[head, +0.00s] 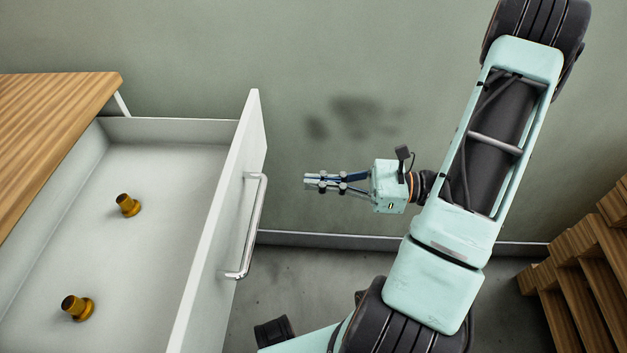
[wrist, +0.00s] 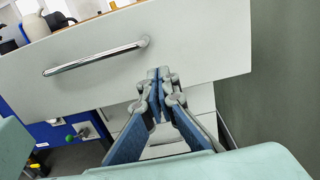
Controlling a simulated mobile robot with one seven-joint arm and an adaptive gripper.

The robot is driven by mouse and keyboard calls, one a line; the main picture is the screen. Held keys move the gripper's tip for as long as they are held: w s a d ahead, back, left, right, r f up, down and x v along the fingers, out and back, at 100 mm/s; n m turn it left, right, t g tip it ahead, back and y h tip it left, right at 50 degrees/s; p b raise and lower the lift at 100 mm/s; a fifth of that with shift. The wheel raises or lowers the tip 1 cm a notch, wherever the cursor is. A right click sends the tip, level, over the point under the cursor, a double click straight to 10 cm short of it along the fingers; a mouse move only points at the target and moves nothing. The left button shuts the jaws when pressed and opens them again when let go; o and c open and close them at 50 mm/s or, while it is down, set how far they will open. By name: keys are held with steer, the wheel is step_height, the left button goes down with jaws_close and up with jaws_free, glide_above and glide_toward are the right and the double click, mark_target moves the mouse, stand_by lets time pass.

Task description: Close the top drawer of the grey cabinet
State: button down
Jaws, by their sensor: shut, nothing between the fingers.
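The top drawer (head: 160,130) of the grey cabinet is pulled far out in the head view, and two brass-coloured nozzles (head: 128,205) (head: 77,307) lie apart on its floor. Its front panel (head: 225,225) carries a silver bar handle (head: 255,225). The drawer front (wrist: 205,55) and handle (wrist: 95,58) also show in the wrist view. My gripper (head: 308,182) is shut and empty, to the right of the drawer front and pointing at it, with a gap between. In the wrist view the closed fingertips (wrist: 159,75) appear over the lower part of the front.
The cabinet has a wooden top (head: 50,105). Wooden steps (head: 585,265) stand at the lower right. A green wall (head: 350,60) runs behind the arm. Grey floor (head: 310,280) shows between the drawer and my arm. Several objects stand behind the drawer front in the wrist view.

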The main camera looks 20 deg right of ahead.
mark_target(263, 179)
steer(key=b+x, duration=0.1)
steer(key=x, duration=1)
steer(key=shift+b, duration=0.35)
